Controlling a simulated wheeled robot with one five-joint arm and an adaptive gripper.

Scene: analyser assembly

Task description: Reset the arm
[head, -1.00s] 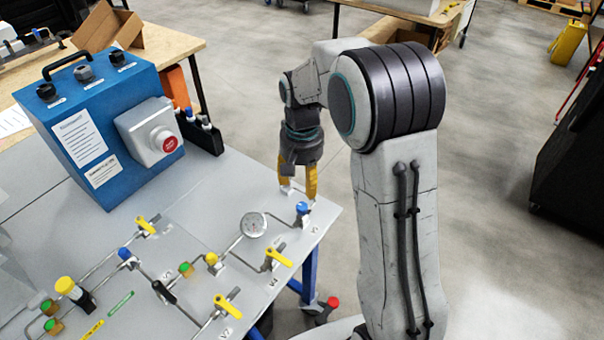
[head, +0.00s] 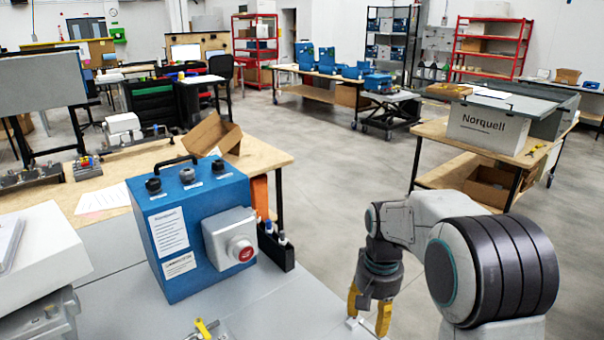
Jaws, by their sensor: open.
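My arm (head: 490,265) stands at the lower right of the head view, bent at the elbow with its forearm reaching left. My gripper (head: 369,322) hangs downward at the right end of the grey table top (head: 270,315). Its yellow fingers are apart, and no object shows held between them. The lowest part of the fingers is near the bottom edge of the picture, so I cannot tell whether they touch anything.
A blue analyser box (head: 185,235) with a red button (head: 241,251) stands on the table left of my gripper. A black holder (head: 277,247) is beside it. A yellow-handled valve (head: 204,328) shows at the bottom. Open floor (head: 340,160) lies behind my arm.

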